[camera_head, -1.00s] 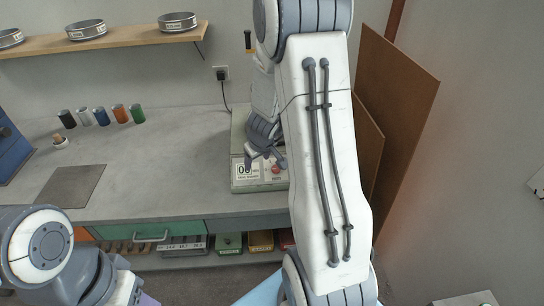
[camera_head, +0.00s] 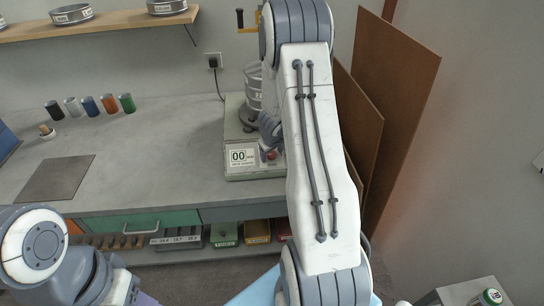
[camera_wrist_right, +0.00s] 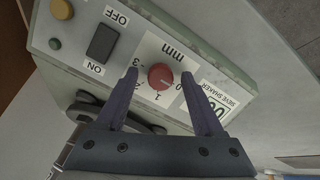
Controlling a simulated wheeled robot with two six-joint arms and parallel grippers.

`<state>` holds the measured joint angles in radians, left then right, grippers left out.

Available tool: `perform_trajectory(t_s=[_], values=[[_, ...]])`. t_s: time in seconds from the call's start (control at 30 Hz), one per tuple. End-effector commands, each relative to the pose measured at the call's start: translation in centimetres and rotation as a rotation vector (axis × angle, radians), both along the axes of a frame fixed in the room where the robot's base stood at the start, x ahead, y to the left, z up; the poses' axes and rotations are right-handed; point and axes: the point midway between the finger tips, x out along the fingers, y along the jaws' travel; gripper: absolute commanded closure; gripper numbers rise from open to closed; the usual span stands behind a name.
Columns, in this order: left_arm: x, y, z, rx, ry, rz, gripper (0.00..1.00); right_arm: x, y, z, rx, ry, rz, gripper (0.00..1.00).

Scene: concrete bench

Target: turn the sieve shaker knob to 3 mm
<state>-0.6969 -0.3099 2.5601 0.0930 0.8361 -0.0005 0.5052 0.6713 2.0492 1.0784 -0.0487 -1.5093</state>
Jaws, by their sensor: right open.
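The sieve shaker (camera_head: 235,172) stands at the right end of the bench, its display reading 00. Its red knob (camera_wrist_right: 161,77) sits on the front panel, with a printed mm scale around it; 1, 2 and 3 are readable in the right wrist view. I cannot make out clearly where the knob points. My right gripper (camera_wrist_right: 160,79) is open, one finger on each side of the knob, with visible gaps. In the head view the right gripper (camera_head: 268,150) is at the panel, partly covering the knob. Only my left arm's links show at the lower left; its gripper is out of frame.
Brown boards (camera_head: 385,85) lean at the right wall.

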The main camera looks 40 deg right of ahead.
Motion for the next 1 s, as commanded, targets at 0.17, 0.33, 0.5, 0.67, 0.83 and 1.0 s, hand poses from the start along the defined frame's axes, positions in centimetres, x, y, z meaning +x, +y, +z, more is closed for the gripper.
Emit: perform_trajectory(t_s=[0.17, 0.33, 0.5, 0.67, 0.83, 1.0], values=[[0.01, 0.00, 0.02, 0.000, 0.000, 0.000, 0.50, 0.03, -0.02, -0.02, 0.000, 0.000, 0.000, 0.31], [0.01, 0.00, 0.02, 0.000, 0.000, 0.000, 0.50, 0.02, 0.00, -0.02, 0.000, 0.000, 0.000, 0.69], [0.01, 0.00, 0.02, 0.000, 0.000, 0.000, 0.50, 0.01, 0.00, -0.02, 0.000, 0.000, 0.000, 1.00], [0.01, -0.01, -0.04, 0.000, 0.000, 0.000, 0.50, 0.00, 0.00, -0.03, 0.006, -0.003, -0.010, 1.00], [0.00, 0.00, -0.26, 0.000, 0.000, 0.000, 0.50, -0.01, -0.02, -0.09, 0.028, -0.017, -0.053, 1.00], [0.00, 0.00, -0.60, 0.000, 0.000, 0.000, 0.50, -0.03, 0.00, -0.14, 0.070, -0.043, -0.129, 1.00]])
